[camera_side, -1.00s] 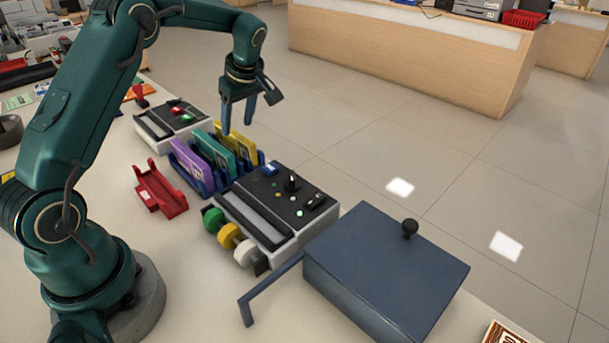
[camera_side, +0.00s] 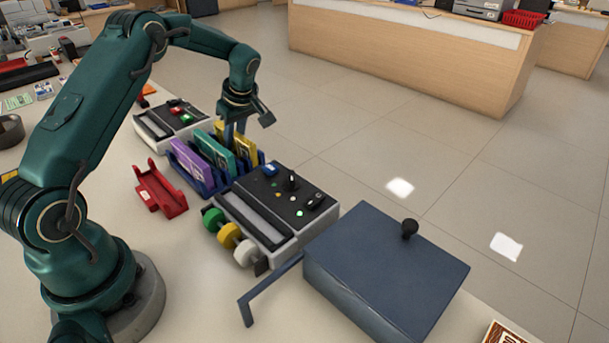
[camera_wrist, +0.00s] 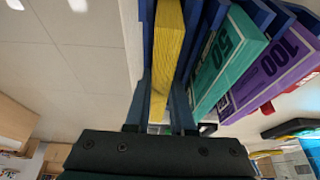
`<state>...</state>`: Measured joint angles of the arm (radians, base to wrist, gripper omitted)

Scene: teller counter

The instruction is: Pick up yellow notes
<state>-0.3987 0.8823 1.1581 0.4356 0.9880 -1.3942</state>
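The yellow notes (camera_side: 249,150) stand upright as a bundle in the rear slot of a blue rack (camera_side: 221,180). In the wrist view the notes (camera_wrist: 167,45) show edge-on. My gripper (camera_side: 235,128) is low over the rack, pointing down at the top of the yellow bundle. In the wrist view one finger of my gripper (camera_wrist: 162,100) is on each side of the notes, very close to their faces. Whether the fingers press on them cannot be told. The bundle still sits in the rack.
Teal notes (camera_side: 217,155) and purple notes (camera_side: 191,165) stand in the same rack, teal closest to the yellow. A button console (camera_side: 172,121) is behind and another (camera_side: 290,198) in front. A red holder (camera_side: 160,190) lies left, and a blue-grey box (camera_side: 385,270) stands front right.

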